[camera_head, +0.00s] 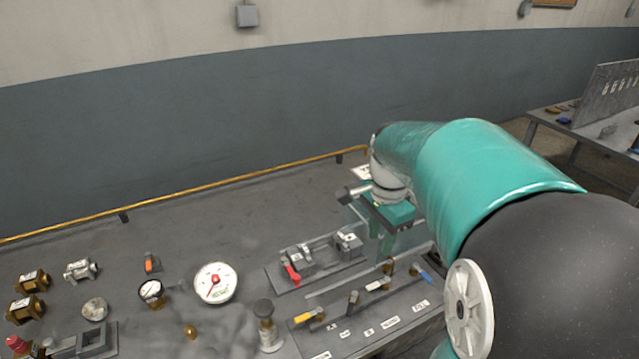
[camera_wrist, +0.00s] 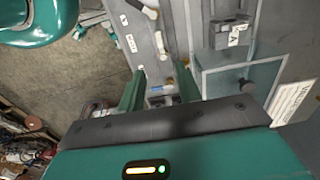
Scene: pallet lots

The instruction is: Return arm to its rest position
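My teal arm reaches from the right of the head view, bent down over a grey bench. My gripper (camera_head: 384,240) hangs above the bench's right part, close to a panel with small levers. In the wrist view my gripper (camera_wrist: 160,76) has its two green fingers apart, with a clear gap between them. Through the gap a grey fitting (camera_wrist: 160,92) and part of the lever panel show, and nothing is seen held. In the head view the fingertips are partly lost against the panel, so I cannot tell whether they touch it.
The lever panel (camera_head: 370,322) has yellow and blue handles. A red-handled device (camera_head: 291,273), a white gauge (camera_head: 215,283) and several brass fittings stand on the bench. A yellow rail (camera_head: 200,188) runs along its back. Another table (camera_head: 572,131) stands at right.

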